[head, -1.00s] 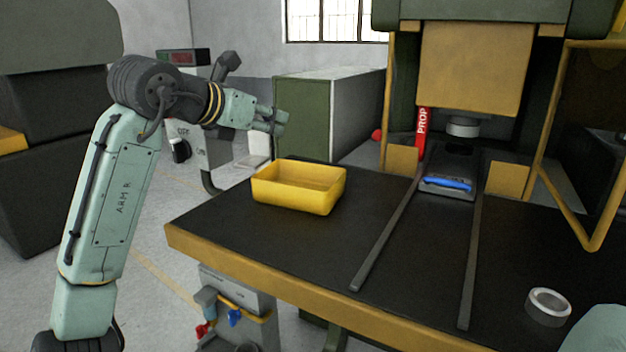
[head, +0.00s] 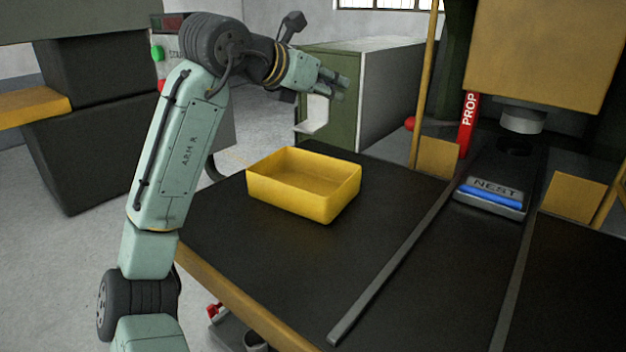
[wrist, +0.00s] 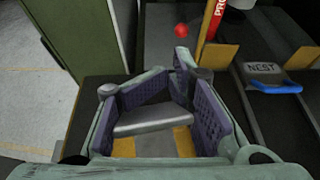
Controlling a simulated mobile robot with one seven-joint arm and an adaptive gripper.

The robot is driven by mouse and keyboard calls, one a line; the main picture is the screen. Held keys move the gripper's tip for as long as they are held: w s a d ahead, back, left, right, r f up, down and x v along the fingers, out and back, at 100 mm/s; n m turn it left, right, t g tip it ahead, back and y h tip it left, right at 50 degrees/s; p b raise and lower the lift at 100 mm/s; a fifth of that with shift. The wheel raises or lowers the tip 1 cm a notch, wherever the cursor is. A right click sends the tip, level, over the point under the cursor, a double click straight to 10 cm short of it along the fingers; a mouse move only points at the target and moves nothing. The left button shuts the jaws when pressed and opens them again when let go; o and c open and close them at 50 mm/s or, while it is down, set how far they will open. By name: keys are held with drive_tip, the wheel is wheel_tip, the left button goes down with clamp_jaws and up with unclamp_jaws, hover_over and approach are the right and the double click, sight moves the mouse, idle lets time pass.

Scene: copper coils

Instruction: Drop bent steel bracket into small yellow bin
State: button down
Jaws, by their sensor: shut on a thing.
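The bent steel bracket (head: 312,116) is a pale grey bent plate hanging beneath my gripper (head: 333,86) in the head view. In the wrist view the bracket (wrist: 150,119) sits between the purple-padded jaws of my gripper (wrist: 168,98), which are shut on it. The small yellow bin (head: 285,197) is open-topped and stands upright on the dark table; its visible floor is empty. In the head view the bracket appears above the bin's far rim, apart from it. Yellow patches show behind the bracket in the wrist view, but the jaws and bracket hide most of what is there.
The dark table (head: 390,195) has a yellow edge and dark rails. A press with a red prop (head: 467,124) stands at right. A nest block (head: 490,197) with a blue bar lies between the rails. A green cabinet (head: 345,112) is behind. The table around the bin is clear.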

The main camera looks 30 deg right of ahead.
sight(322, 117)
drive_tip(key=shift+a+f+b, duration=0.1)
drive_tip(key=shift+f+b, duration=2.9)
drive_tip(key=shift+r, duration=0.1)
drive_tip(key=c, duration=1.1)
unclamp_jaws()
drive_tip(key=shift+a, duration=0.1)
drive_tip(key=v, duration=1.1)
drive_tip(key=shift+s+a+r, duration=0.1)
drive_tip(key=shift+a, duration=0.25)
